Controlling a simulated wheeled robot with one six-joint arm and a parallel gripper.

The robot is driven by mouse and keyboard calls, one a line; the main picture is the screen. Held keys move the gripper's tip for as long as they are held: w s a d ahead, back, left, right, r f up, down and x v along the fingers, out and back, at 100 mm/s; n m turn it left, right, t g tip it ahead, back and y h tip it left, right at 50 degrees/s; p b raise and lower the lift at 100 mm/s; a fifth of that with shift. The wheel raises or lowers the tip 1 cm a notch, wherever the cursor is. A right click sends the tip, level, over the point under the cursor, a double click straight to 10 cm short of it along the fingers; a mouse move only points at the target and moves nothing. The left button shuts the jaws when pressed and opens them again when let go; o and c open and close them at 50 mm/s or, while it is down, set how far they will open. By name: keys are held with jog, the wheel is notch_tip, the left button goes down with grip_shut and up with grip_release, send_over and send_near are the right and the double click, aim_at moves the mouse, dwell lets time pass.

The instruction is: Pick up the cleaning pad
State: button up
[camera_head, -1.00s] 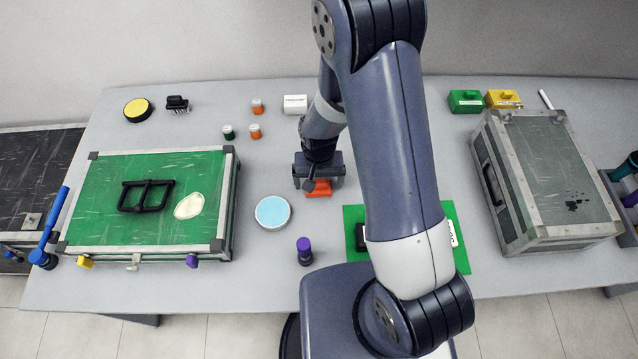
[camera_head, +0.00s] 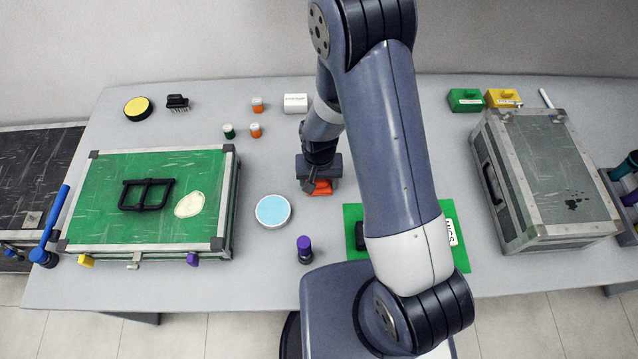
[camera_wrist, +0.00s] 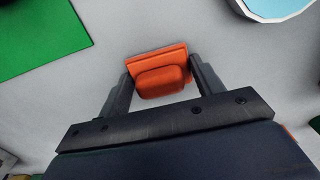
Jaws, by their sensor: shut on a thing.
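The orange cleaning pad (camera_head: 321,187) is a small block with a raised rounded grip, near the middle of the table. My gripper (camera_head: 320,180) is above it in the head view and hides part of it. In the wrist view the pad (camera_wrist: 160,80) sits between the two fingertips of my gripper (camera_wrist: 159,82), one finger touching each side. The jaws are shut on it. I cannot tell whether the pad is on the table or slightly above it.
A round blue-topped container (camera_head: 273,211) and a purple-capped bottle (camera_head: 304,250) stand close by. A green mat (camera_head: 352,216) with objects lies partly behind my arm. A green-topped case (camera_head: 100,185) is left, a grey case (camera_head: 545,165) right. Small bottles and a white box (camera_head: 295,103) stand behind.

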jog(key=shift+r, duration=0.1)
notch_tip(320, 180, up, 10)
jog(key=shift+f+b, duration=0.1)
jog(key=shift+b, duration=0.2)
dwell(0.5)
